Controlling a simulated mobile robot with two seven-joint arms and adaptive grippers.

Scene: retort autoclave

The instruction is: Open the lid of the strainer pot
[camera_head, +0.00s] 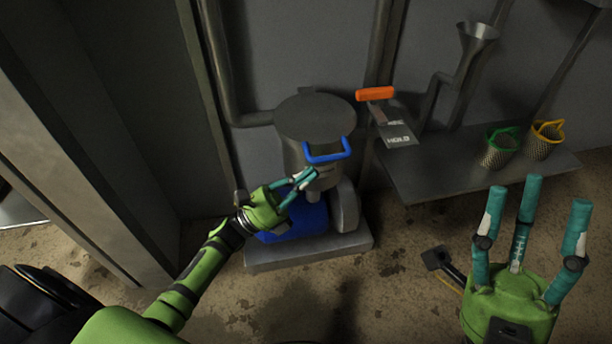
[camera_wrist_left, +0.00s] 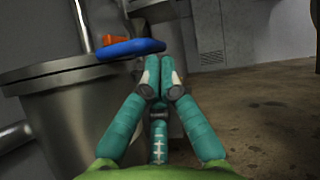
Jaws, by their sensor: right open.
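The strainer pot (camera_head: 309,160) is a grey metal cylinder with its flat round lid (camera_head: 315,117) down on it. A blue loop handle (camera_head: 328,155) sticks out at the front of the lid; it also shows in the left wrist view (camera_wrist_left: 130,48). My left gripper (camera_head: 311,175) is just below the handle, in front of the pot, with its fingertips close together. In the left wrist view its fingertips (camera_wrist_left: 160,75) lie just under the handle's end, with nothing seen between them. My right gripper (camera_head: 534,195) is open and empty, far to the right of the pot.
A metal shelf (camera_head: 425,183) to the right holds a green-rimmed strainer basket (camera_head: 498,152) and a yellow-rimmed one (camera_head: 544,143). An orange-handled plate marked HOLD (camera_head: 398,141) is beside the pot. A blue object (camera_head: 295,222) is under the pot on a plinth (camera_head: 305,253).

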